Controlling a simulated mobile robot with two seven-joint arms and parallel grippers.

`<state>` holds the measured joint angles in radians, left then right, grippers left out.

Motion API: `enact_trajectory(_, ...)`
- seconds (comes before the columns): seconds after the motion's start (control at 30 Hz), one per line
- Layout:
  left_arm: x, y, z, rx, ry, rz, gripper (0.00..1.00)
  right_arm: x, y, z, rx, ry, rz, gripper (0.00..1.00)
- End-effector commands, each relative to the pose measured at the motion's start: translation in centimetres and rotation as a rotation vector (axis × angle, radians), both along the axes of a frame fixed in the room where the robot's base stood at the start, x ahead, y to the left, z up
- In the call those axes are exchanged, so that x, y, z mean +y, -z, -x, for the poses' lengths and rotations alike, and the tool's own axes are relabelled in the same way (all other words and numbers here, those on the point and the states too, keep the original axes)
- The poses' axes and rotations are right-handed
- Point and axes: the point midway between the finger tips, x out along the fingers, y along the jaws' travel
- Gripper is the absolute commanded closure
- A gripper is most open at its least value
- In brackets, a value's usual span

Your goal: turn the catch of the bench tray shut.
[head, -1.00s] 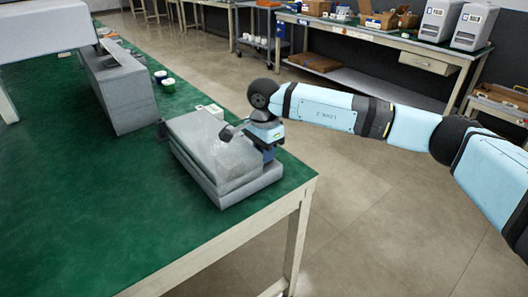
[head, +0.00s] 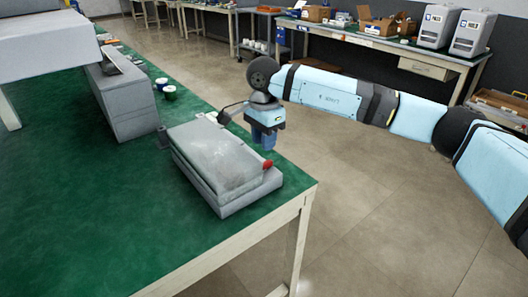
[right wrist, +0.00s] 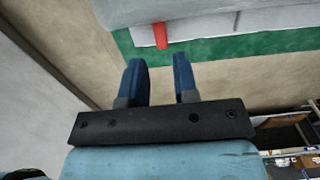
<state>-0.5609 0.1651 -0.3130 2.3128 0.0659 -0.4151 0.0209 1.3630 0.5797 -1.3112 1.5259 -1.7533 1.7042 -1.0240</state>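The bench tray (head: 215,160) is a grey box with a closed-looking lid at the near right of the green bench. Its red catch (head: 267,164) sticks out at the right end of the tray. The red catch (right wrist: 160,36) also shows in the right wrist view, against the grey tray side (right wrist: 205,27), just beyond the fingertips. My right gripper (head: 266,144) points down beside the tray, above and apart from the catch. In the right wrist view my right gripper (right wrist: 159,62) is open, with nothing between its two blue fingers. My left gripper is not in view.
The green bench (head: 90,220) has clear room left of the tray. A grey box (head: 128,100) stands behind it, with small cups (head: 168,91) nearby. Open floor (head: 350,215) lies right of the bench edge. A second bench (head: 370,40) with dispensers stands at the back.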

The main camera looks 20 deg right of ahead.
Motion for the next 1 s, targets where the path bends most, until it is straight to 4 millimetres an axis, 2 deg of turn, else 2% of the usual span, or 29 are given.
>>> enact_trajectory(0.03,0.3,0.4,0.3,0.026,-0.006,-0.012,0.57,0.0,-1.5,0.0,-0.002,-0.001,-0.001,0.72)
enact_trajectory(0.1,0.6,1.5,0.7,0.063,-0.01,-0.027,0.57,0.0,-3.0,0.0,-0.003,-0.001,-0.001,0.72)
enact_trajectory(0.33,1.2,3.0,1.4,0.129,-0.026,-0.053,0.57,0.0,-6.2,0.0,0.0,0.0,0.0,0.72)
enact_trajectory(0.57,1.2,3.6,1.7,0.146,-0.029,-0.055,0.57,0.0,-6.9,0.0,0.001,0.0,-0.001,0.72)
enact_trajectory(1.0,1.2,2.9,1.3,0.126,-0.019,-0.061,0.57,0.0,-6.9,0.0,0.0,0.0,-0.001,0.72)
